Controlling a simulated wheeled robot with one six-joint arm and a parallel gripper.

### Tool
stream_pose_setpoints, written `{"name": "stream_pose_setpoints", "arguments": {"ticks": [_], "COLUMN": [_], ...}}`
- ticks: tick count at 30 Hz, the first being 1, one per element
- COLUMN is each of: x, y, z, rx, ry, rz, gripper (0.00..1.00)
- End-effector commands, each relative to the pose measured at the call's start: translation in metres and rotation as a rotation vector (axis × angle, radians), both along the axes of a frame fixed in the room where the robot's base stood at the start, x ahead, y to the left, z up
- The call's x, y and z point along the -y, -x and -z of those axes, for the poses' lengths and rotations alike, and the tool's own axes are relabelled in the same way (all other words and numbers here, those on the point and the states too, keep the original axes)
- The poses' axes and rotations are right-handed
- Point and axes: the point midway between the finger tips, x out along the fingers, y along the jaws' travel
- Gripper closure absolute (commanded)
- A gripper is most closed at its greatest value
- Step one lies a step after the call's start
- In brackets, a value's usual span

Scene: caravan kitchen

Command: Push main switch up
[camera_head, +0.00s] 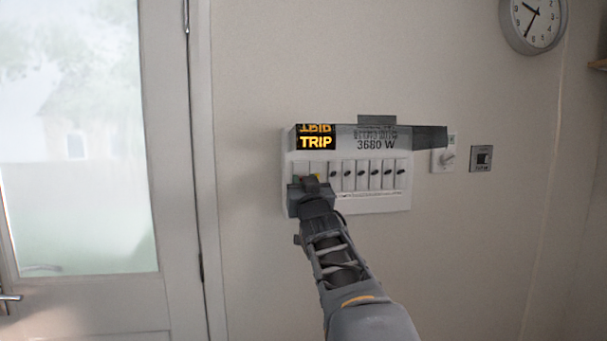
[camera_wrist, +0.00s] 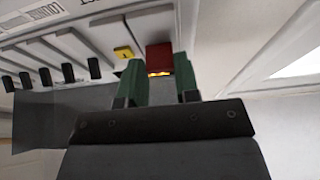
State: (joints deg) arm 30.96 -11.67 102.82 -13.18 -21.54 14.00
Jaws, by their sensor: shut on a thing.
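The white breaker panel (camera_head: 372,203) hangs on the wall, its display (camera_head: 317,142) reading TRIP beside "3680 W". My gripper (camera_head: 311,184) is at the panel's left end and hides the main switch in the head view. In the wrist view, the red main switch (camera_wrist: 159,54) sits between the two green fingers of my gripper (camera_wrist: 159,74), which are shut on it. A yellow button (camera_wrist: 123,52) is just beside it. Whether the main switch is up or down cannot be told.
A row of black breaker levers (camera_head: 375,173) runs to the right of my gripper. A grey cover (camera_head: 428,137) juts out above them. A rotary knob plate (camera_head: 443,156) and a small switch plate (camera_head: 481,158) are further right. A glazed door (camera_head: 80,150) stands left.

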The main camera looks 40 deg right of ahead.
Motion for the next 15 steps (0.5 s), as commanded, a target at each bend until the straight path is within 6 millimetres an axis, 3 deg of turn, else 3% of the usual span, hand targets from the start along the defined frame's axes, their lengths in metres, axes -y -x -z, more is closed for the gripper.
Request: {"name": "stream_pose_setpoints", "arguments": {"ticks": [1,15], "x": [0.0,0.0], "y": [0.0,0.0], "z": [-0.013,-0.029], "rx": [-0.033,-0.3], "ry": [-0.016,-0.147], "rz": [0.0,0.0], "gripper": [0.94,0.94]}}
